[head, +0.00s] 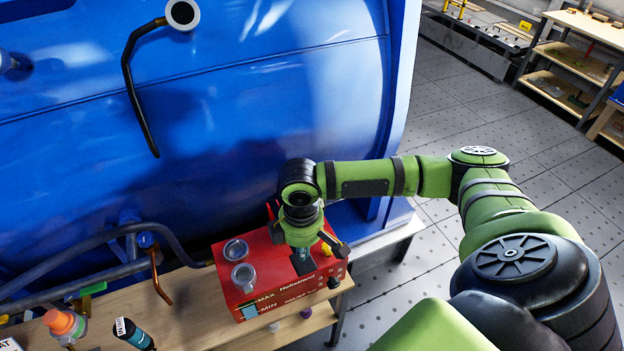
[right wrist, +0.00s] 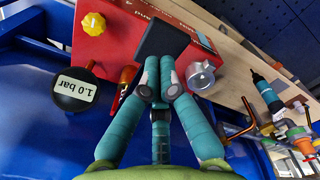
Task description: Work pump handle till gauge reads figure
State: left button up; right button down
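The red pump box (head: 262,292) stands on the wooden bench beside the blue tank, with MAX and MIN marks on its front. My right gripper (head: 302,262) points down over its right part. In the right wrist view my right gripper (right wrist: 160,80) has its teal fingers close together at the tips, against a black block (right wrist: 163,36) that looks like the pump handle's grip; the fingers hide the contact. A black round piece (right wrist: 75,90) carries a "1.0 bar" label. I cannot make out a gauge needle. My left gripper is out of view.
Bottles, including an orange-capped one (head: 62,322), and pipes crowd the bench's left. The tiled floor (head: 470,130) at right is clear.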

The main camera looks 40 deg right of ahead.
jog(key=shift+f, duration=0.1)
dwell(0.3)
jog(key=f, duration=0.4)
jog(key=shift+w+f+p, duration=0.1)
jog(key=shift+w+p, duration=0.2)
jog(key=shift+p, duration=0.1)
notch_tip(320, 180, up, 4)
jog(key=shift+s+f+b, duration=0.15)
jog(key=shift+f+b, duration=0.1)
jog(key=shift+b, duration=0.15)
jog(key=shift+s+r, duration=0.15)
jog(key=shift+r, duration=0.3)
dwell(0.8)
